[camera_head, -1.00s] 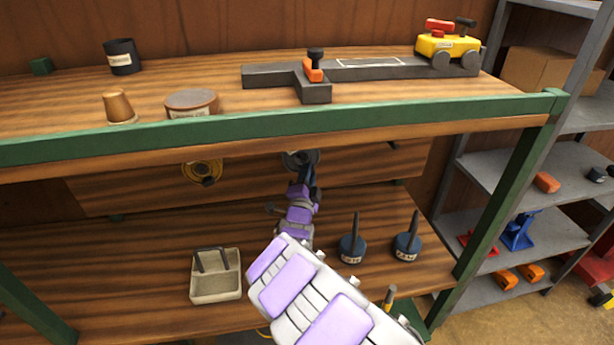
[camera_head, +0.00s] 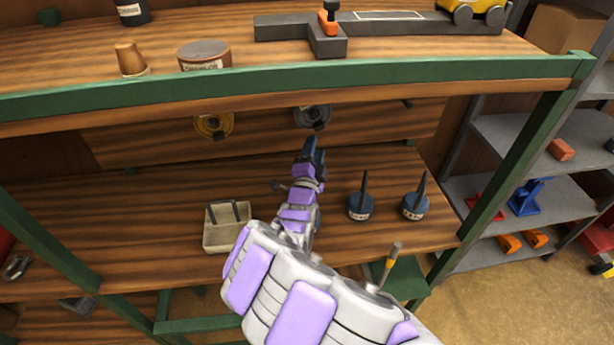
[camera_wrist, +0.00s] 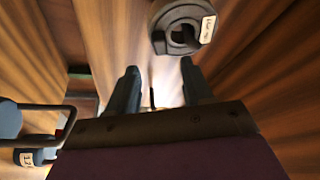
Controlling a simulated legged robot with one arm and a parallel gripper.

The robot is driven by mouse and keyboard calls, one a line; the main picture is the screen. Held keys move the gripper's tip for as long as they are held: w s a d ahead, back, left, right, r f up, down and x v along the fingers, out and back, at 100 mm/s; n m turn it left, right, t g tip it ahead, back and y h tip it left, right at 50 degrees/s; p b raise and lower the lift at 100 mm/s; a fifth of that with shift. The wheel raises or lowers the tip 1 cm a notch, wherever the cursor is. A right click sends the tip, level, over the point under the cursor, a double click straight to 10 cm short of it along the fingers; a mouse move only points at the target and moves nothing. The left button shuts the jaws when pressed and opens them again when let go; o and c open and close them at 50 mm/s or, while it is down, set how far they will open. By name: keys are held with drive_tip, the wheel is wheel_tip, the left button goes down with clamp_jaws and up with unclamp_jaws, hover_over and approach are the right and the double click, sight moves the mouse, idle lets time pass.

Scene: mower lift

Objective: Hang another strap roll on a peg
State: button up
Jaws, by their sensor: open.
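A dark grey strap roll (camera_head: 312,116) is against the wooden back board under the upper shelf. Its ring shape and white label show in the wrist view (camera_wrist: 183,27); the peg itself is not clear. A yellow strap roll (camera_head: 213,125) is on the same board to the left. My gripper (camera_head: 315,152) is just below the grey roll in the head view. In the wrist view my gripper (camera_wrist: 158,85) has its two dark fingers spread with nothing between them, and the grey roll lies beyond the fingertips, apart from them.
A beige tray (camera_head: 228,237) and two dark blue cans with spouts, one nearer (camera_head: 361,204) and one further right (camera_head: 415,204), stand on the lower shelf around my arm. The green front rail (camera_head: 290,84) of the upper shelf runs above my gripper. A grey shelf rack stands at right.

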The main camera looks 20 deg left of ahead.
drive_tip(key=d+r+p+v, duration=0.1)
drive_tip(key=p+v, duration=0.6)
drive_tip(key=v, duration=0.9)
drive_tip(key=shift+s+d, duration=0.15)
drive_tip(key=shift+d, duration=0.6)
